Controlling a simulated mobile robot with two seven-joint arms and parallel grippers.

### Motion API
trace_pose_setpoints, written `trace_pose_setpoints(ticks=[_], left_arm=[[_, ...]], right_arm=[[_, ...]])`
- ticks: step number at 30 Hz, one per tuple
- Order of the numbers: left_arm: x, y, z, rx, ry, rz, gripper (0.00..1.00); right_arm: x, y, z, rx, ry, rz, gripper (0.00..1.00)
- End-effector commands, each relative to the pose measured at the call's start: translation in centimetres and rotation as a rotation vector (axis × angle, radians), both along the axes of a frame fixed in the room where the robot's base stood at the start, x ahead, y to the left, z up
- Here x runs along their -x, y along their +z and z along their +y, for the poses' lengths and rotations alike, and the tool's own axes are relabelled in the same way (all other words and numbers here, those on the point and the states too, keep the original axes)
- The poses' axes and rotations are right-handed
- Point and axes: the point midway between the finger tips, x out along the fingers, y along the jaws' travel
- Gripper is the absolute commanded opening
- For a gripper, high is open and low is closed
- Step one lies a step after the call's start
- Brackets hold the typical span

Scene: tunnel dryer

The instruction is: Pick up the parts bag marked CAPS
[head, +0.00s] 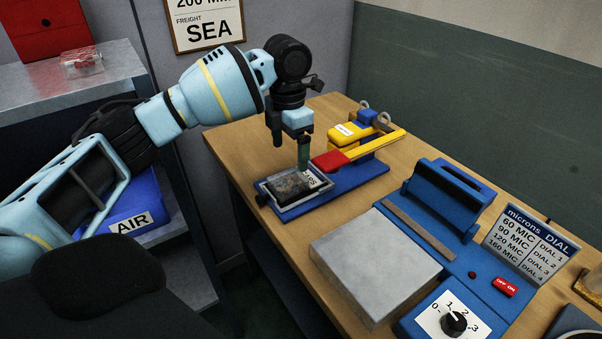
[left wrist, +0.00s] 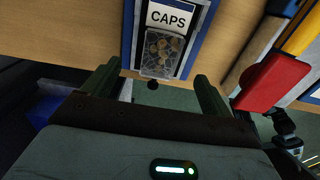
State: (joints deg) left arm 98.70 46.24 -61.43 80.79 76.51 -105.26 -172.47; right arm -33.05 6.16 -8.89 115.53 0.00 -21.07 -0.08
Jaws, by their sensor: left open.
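The parts bag marked CAPS (head: 289,187) is a clear pouch with a white label, lying on a small framed tray (head: 287,213) at the near left end of a blue base on the bench. In the left wrist view the bag (left wrist: 162,55) shows tan caps inside, and its label reads CAPS. In the head view a finger partly hides the label. My left gripper (head: 291,155) is open and empty, above the bag. In the left wrist view the left gripper's fingers (left wrist: 157,75) stand apart, one to each side of the bag's near end. My right gripper is not in view.
A red-tipped yellow lever (head: 375,145) lies just right of the bag, beside a yellow block (head: 346,133). A blue sealing machine (head: 440,200) with a grey plate (head: 375,262) stands further right. A shelf with a blue AIR bin (head: 130,205) is at left.

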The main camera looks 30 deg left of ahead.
Motion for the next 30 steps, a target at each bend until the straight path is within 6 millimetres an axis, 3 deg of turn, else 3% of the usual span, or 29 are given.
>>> trace_pose_setpoints(ticks=[8,13,19,30], left_arm=[[0.0,-0.9,0.1,-0.002,0.002,0.002,0.85],[0.0,-2.5,0.1,-0.001,0.002,0.001,0.85],[0.0,-3.1,0.0,-0.001,0.002,0.000,0.85],[-0.1,-7.5,-0.1,-0.001,0.003,0.000,0.85]], right_arm=[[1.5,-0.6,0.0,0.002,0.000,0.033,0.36],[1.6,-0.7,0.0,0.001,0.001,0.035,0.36],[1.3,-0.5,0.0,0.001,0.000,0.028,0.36],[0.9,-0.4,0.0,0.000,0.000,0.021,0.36]])
